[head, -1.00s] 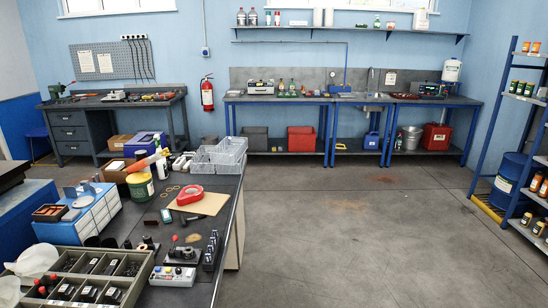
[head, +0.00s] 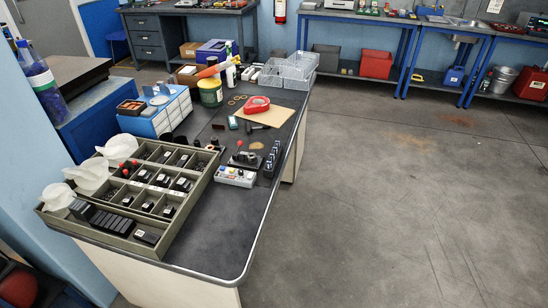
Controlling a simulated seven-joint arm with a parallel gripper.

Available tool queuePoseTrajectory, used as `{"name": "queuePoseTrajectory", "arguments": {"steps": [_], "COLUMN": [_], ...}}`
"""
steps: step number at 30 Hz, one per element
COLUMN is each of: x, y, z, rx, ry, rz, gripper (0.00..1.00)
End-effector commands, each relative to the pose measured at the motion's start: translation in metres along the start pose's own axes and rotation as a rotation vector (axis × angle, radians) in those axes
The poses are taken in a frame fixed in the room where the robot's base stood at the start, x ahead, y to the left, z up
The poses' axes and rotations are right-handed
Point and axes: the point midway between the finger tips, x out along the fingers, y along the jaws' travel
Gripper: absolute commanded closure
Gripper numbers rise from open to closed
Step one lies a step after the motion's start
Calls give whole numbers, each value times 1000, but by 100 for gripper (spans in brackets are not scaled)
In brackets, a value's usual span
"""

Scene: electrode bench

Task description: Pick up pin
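I cannot make out a pin for certain in the head view; the small parts are too small to tell apart. On the near bench (head: 225,240) stands a grey-green compartment tray (head: 50,222) with several dark blocks and small parts in it. To its right are a small fixture with a red knob (head: 239,144), a row of dark upright pieces (head: 272,158) and a light grey control box with buttons (head: 236,177). My gripper is not in view.
A red tape roll (head: 256,105) lies on a tan sheet, with wire baskets (head: 289,72) behind it. The bench's front right corner and the floor (head: 390,220) are clear.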

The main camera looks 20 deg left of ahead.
Motion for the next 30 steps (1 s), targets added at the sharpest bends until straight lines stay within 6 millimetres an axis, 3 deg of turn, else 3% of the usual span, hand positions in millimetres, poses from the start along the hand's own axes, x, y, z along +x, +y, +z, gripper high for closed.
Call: {"name": "queuePoseTrajectory", "arguments": {"steps": [12,27,30], "x": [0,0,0], "y": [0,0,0], "z": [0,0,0], "rx": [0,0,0], "ry": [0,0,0], "rz": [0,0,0], "gripper": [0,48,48]}}
